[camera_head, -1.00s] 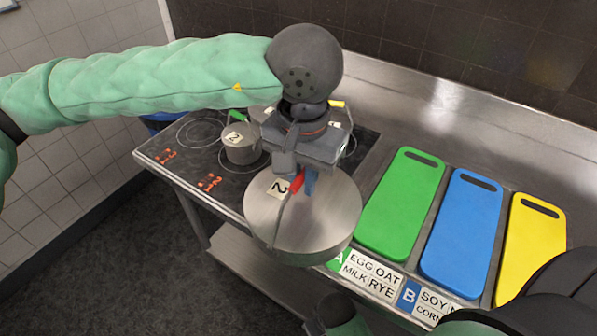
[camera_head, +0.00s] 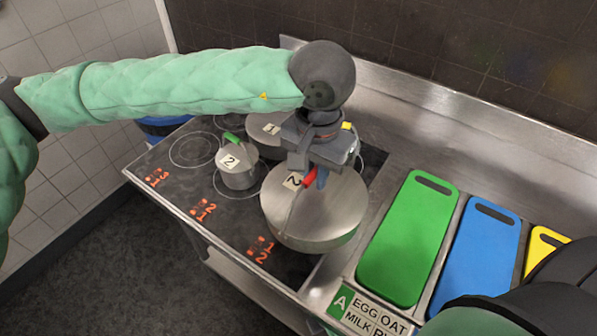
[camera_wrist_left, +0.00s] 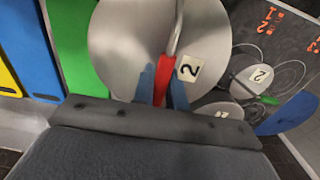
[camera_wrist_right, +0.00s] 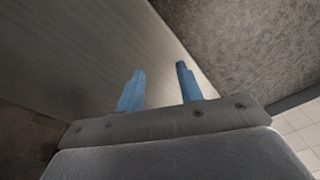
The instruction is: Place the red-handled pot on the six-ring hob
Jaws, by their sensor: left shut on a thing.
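The red-handled pot (camera_head: 318,217) is a wide steel pot with a lid and a label "2". My left gripper (camera_head: 317,178) is shut on its red handle, which also shows between the blue fingertips in the left wrist view (camera_wrist_left: 165,80). The pot is over the front right part of the black six-ring hob (camera_head: 168,178); I cannot tell whether it touches the surface. It hides the rings beneath it. My right gripper (camera_wrist_right: 160,88) is open and empty in the right wrist view, near a steel surface.
A small green-handled pot (camera_head: 238,170) labelled "2" stands on the hob left of the held pot. Another pot (camera_head: 268,130) labelled "1" stands behind, partly hidden by my left gripper. Green (camera_head: 408,245), blue (camera_head: 475,255) and yellow (camera_head: 541,246) boards lie to the right. A front left ring is free.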

